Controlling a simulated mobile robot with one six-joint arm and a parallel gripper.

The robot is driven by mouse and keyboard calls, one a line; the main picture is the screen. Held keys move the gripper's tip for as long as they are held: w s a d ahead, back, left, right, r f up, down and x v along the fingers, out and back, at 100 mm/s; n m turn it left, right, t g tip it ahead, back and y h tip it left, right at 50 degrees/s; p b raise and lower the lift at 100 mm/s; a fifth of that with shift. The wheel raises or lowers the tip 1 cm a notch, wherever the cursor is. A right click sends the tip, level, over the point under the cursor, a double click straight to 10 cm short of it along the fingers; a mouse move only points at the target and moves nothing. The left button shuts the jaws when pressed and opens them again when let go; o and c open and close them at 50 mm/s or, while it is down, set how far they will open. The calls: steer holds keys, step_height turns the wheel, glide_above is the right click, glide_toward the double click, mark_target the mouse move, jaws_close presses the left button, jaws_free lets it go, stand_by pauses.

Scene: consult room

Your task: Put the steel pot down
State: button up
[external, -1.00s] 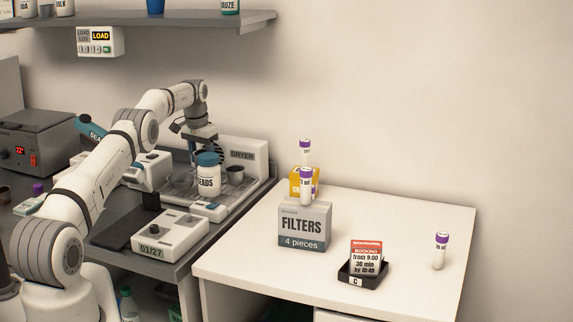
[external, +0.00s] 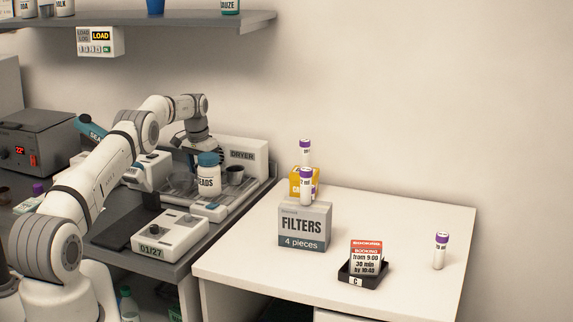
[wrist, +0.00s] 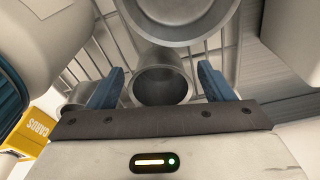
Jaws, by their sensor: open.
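In the wrist view a steel pot (wrist: 163,80) shows its open mouth between the two blue fingers of my gripper (wrist: 160,88). The fingers are apart, with a gap on either side of the pot. A larger round steel vessel (wrist: 185,18) is just beyond it at the top of that view. In the external view my gripper (external: 188,158) is low over the dryer rack (external: 232,200), behind the BEADS jar, which hides part of it. A small dark steel cup (external: 235,174) stands on the rack right of the jar. I cannot tell which vessel there matches the pot.
The white BEADS jar (external: 208,178) with a blue lid stands close in front of my gripper. The DRYER panel (external: 243,152) rises behind the rack. The white table holds a FILTERS box (external: 304,227), a booking card stand (external: 365,262) and purple-capped tubes (external: 440,250).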

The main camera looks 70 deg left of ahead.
step_height(320, 180, up, 12)
steer(key=s+b, duration=0.1)
steer(key=shift+d+r, duration=0.15)
steer(key=shift+d, duration=0.2)
steer(key=shift+s, duration=0.1)
